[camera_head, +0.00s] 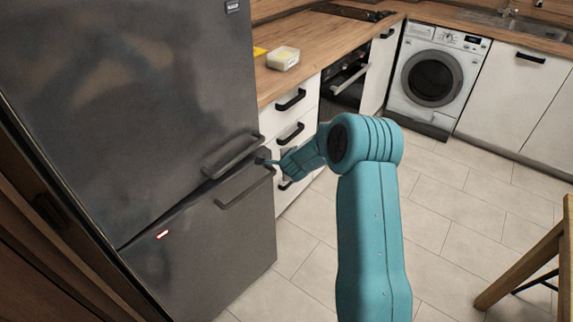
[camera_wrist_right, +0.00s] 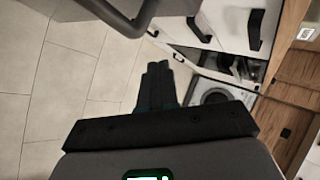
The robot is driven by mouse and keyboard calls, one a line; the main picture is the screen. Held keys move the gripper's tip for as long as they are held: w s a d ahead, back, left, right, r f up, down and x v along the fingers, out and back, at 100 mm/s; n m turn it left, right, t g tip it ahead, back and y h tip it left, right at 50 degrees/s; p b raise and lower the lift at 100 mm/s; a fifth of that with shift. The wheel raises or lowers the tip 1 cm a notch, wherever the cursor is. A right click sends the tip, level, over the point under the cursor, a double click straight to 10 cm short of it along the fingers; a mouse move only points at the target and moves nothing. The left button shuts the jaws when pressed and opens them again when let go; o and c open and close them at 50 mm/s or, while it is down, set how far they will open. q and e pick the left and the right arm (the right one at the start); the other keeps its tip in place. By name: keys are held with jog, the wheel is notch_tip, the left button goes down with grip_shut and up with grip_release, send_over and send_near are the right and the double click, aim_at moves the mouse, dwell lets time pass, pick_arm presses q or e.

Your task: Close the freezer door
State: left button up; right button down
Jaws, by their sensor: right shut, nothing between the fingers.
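The dark grey fridge-freezer stands at the left of the head view. Its lower freezer door (camera_head: 225,255) stands slightly ajar, its right side jutting out past the upper door (camera_head: 130,100). The freezer door's bar handle (camera_head: 243,187) is near its top edge, just below the upper door's handle (camera_head: 232,155). My right gripper (camera_head: 262,161) is at the freezer door's upper right corner, close to the handle's right end; I cannot tell whether it touches. In the right wrist view its fingers (camera_wrist_right: 158,82) are shut and empty, with a grey bar handle (camera_wrist_right: 125,20) above. My left gripper is out of view.
White drawers (camera_head: 290,115) with black handles stand right beside the freezer, under a wooden worktop holding a small tub (camera_head: 283,58). An oven and a washing machine (camera_head: 435,75) are farther back. A wooden table (camera_head: 525,265) is at right. The tiled floor between is clear.

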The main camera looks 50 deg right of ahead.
jog(key=s+r, duration=0.5)
jog(key=w+a+f+m+t+y, duration=0.1)
jog(key=w+a+f+m+y, duration=0.15)
jog(key=a+m+y, duration=0.85)
jog(key=m+t+h+b, duration=0.6)
jog(key=m+t+b, duration=0.4)
jog(key=m+b, duration=1.85)
send_near(263, 189)
jog(key=w+m+p, duration=0.1)
jog(key=w+m, duration=0.1)
jog(key=w+m+p, duration=0.1)
jog(key=w+m, duration=0.1)
jog(key=w+m+p, duration=0.1)
jog(key=w+m, duration=0.1)
jog(key=shift+w+d+f+m, duration=0.15)
jog(key=shift+w+d+m, duration=0.15)
jog(key=shift+m, duration=0.05)
jog(key=shift+w+p, duration=0.1)
jog(key=shift+p, duration=0.2)
